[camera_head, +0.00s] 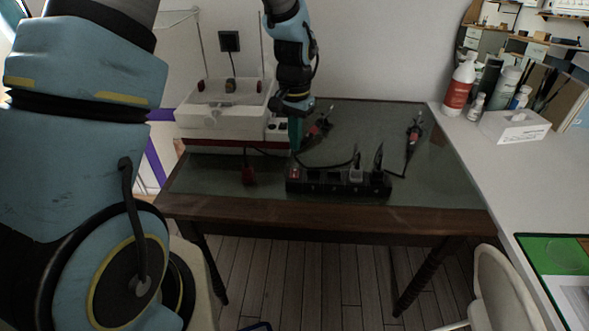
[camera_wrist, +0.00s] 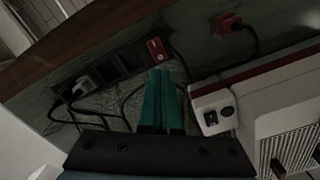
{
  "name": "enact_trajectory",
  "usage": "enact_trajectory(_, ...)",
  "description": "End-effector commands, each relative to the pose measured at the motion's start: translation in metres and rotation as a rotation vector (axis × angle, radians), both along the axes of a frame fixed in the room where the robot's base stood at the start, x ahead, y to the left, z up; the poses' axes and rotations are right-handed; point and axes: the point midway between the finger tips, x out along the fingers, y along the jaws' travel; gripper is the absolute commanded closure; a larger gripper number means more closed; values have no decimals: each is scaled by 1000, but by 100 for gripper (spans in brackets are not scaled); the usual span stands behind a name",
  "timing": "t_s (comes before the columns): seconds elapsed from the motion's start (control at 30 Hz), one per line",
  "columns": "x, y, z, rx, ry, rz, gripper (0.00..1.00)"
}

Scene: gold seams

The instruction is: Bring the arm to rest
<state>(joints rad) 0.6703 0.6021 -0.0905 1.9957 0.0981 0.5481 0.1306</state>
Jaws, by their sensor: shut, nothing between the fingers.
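My gripper (camera_head: 296,135) hangs from my blue arm, pointing down over the dark table (camera_head: 330,223), just behind the left end of a black power strip (camera_head: 330,182). In the wrist view the two green fingers of my gripper (camera_wrist: 160,74) lie side by side, shut and empty. Their tips appear close to the strip's red switch (camera_wrist: 157,48); I cannot tell whether they touch anything. A grey plug (camera_wrist: 82,86) sits in the strip toward its other end.
A white device (camera_head: 222,108) with a red edge stands left of my gripper. A red plug (camera_head: 249,177) and a black-red tool (camera_head: 414,133) lie on the table with cables. Bottles (camera_head: 460,84) and a tissue box (camera_head: 515,128) stand on the right counter. A chair (camera_head: 495,290) is at lower right.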

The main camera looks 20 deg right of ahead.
Motion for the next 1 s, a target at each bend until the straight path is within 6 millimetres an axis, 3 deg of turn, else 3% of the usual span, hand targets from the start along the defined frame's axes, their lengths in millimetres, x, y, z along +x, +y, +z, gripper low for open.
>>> enact_trajectory(0.3, 0, 0, -1, 0, 0, 1, 100)
enact_trajectory(0.43, 6, 19, 9, -5, -8, 50, 100)
enact_trajectory(0.57, 16, 80, 35, -19, -33, 203, 100)
enact_trajectory(0.63, 15, 125, 52, -28, -49, 324, 100)
enact_trajectory(0.8, -10, 222, 82, -53, -88, 606, 100)
enact_trajectory(0.9, -29, 259, 91, -64, -106, 733, 100)
enact_trajectory(1.0, -44, 280, 95, -71, -117, 815, 100)
